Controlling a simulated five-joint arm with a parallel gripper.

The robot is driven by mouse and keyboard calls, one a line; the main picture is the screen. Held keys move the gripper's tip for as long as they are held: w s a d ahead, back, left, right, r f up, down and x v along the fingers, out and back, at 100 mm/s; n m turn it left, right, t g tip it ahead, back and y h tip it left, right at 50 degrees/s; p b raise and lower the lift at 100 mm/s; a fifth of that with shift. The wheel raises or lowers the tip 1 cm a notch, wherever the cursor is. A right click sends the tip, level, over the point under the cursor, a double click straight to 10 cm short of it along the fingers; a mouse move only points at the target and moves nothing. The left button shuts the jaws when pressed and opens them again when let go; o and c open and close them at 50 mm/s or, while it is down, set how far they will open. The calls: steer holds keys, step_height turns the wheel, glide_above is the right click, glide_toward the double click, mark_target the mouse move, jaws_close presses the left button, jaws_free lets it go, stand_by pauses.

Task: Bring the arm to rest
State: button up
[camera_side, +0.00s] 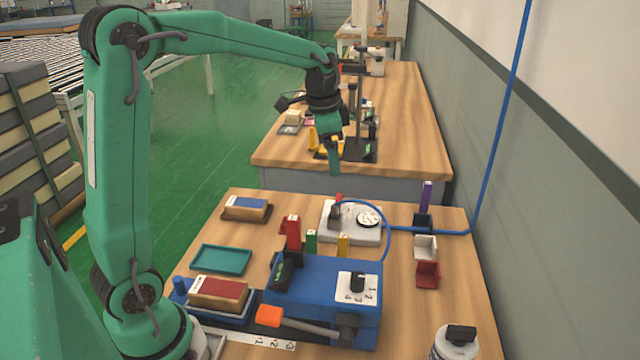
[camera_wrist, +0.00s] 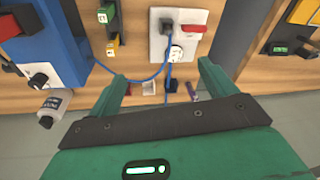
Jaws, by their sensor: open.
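My green arm reaches out over the near table. My gripper (camera_side: 335,160) hangs pointing down near the gap between the two tables, with nothing seen in it. In the wrist view my gripper (camera_wrist: 165,88) shows its two green fingers spread apart, with clear space between them. A white panel (camera_side: 342,234) with a gauge and a red lever lies below and in front of it; this panel (camera_wrist: 158,50) also shows beyond the fingers in the wrist view.
A blue machine (camera_side: 300,290) with a numbered dial, a red-topped block (camera_side: 218,292), a blue-topped block (camera_side: 248,206) and an empty teal tray (camera_side: 221,260) occupy the near table. Small bins and a bottle (camera_side: 456,344) are at right. A blue hose crosses to the wall.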

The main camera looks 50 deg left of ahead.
steer(key=s+d+n+t, duration=0.1)
steer(key=s+d+n, duration=0.2)
steer(key=s, duration=0.8)
steer(key=s+d+n+t, duration=0.2)
steer(key=s+d, duration=0.3)
steer(key=s, duration=0.6)
steer(key=shift+d+r+n, duration=0.3)
steer(key=shift+r+n, duration=0.1)
